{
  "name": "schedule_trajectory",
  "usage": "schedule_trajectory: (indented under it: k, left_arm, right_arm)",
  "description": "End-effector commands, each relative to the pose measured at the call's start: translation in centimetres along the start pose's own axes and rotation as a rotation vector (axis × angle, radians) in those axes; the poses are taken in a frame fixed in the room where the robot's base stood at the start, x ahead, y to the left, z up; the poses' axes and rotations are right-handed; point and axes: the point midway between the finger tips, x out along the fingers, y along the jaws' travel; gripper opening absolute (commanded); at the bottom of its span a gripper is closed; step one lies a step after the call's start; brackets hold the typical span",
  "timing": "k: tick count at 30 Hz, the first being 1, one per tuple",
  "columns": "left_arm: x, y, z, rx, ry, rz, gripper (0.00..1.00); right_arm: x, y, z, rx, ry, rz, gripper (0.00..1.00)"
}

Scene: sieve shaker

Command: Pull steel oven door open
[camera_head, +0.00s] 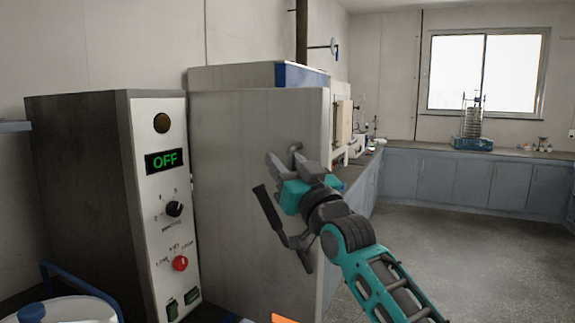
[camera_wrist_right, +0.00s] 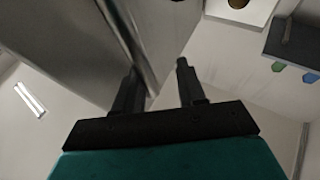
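The steel oven door (camera_head: 235,170) is a tall grey panel right of the oven's control panel (camera_head: 160,215), whose display reads OFF. A dark bar handle (camera_head: 268,212) sits tilted low on the door's right part. I cannot tell whether the door is ajar. My right gripper (camera_head: 288,162) is in front of the door, above the handle and apart from it. In the right wrist view its two fingers (camera_wrist_right: 158,78) are spread with a gap between them; a grey panel edge runs beside the left finger. Contact with the panel is unclear. My left gripper is not in view.
A white round container (camera_head: 65,310) and a blue bar stand at the lower left. Grey cabinets (camera_head: 470,185) with a worktop line the back wall, with a blue-based sieve stack (camera_head: 472,130) on top. Open grey floor (camera_head: 450,260) lies to the right.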

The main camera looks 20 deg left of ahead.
Motion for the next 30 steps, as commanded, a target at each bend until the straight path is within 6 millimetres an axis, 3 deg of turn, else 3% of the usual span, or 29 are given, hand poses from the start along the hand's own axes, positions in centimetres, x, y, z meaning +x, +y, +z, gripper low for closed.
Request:
schedule_trajectory:
  k: [1, 14, 30]
  left_arm:
    - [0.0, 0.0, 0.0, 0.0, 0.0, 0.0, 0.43]
    - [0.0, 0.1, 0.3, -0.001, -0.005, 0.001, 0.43]
    - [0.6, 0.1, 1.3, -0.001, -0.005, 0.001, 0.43]
  right_arm:
    - [0.1, 0.0, -0.7, -0.002, 0.015, -0.001, 0.4]
    - [-0.8, 0.3, -0.4, -0.002, 0.011, 0.003, 0.4]
    - [-8.8, 0.2, 0.2, -0.001, 0.001, 0.003, 0.4]
